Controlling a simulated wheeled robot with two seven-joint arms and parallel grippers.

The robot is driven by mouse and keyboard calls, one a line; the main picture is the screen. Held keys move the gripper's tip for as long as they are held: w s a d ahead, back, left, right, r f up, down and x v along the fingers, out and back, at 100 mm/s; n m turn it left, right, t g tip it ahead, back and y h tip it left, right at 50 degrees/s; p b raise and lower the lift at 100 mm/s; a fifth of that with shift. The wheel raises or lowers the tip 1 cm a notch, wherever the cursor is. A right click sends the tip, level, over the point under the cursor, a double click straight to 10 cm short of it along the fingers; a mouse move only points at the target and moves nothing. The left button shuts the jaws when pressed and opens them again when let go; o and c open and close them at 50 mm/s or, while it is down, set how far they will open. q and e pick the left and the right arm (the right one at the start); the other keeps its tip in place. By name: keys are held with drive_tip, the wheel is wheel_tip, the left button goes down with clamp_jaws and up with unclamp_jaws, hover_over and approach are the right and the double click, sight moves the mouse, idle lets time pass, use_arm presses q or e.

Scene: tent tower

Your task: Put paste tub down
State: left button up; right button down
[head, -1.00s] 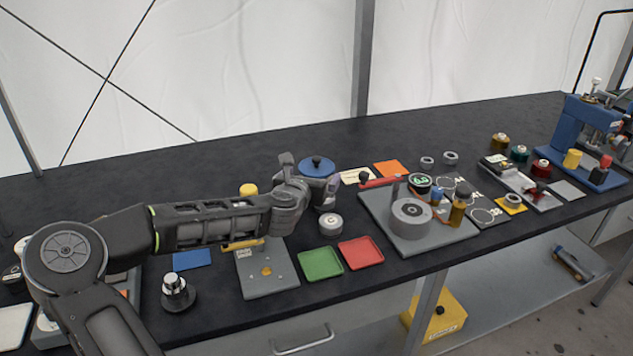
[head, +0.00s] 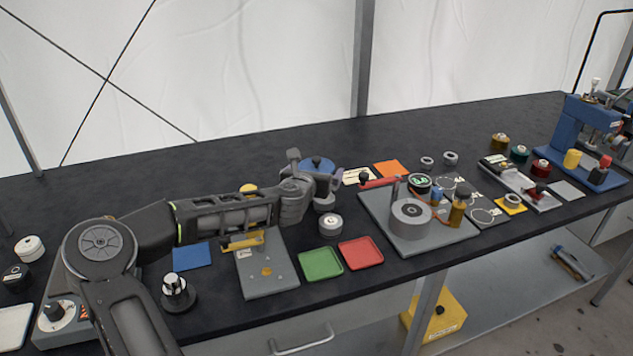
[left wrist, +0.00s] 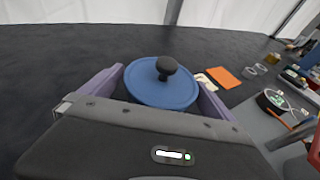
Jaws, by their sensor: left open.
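The paste tub, with a round blue lid and black knob, shows in the head view (head: 317,164) near the middle of the black bench. In the left wrist view the lid (left wrist: 160,84) fills the middle, between two purple fingers. My left gripper (head: 324,180) is open around the tub, one finger on each side. The gripper's body hides the tub's lower side, so I cannot tell from these views how its base meets the bench. My right gripper is not in view.
A round grey-white tin (head: 330,223) stands just in front of the gripper. Green (head: 321,262) and red (head: 361,253) trays lie nearer the front edge. The bench behind the tub is clear.

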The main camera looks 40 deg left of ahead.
use_arm(q)
drive_tip(key=c, duration=1.7)
wheel_tip(320, 180, up, 10)
drive_tip(key=shift+r+p, duration=0.1)
drive_tip(key=shift+p, duration=0.65)
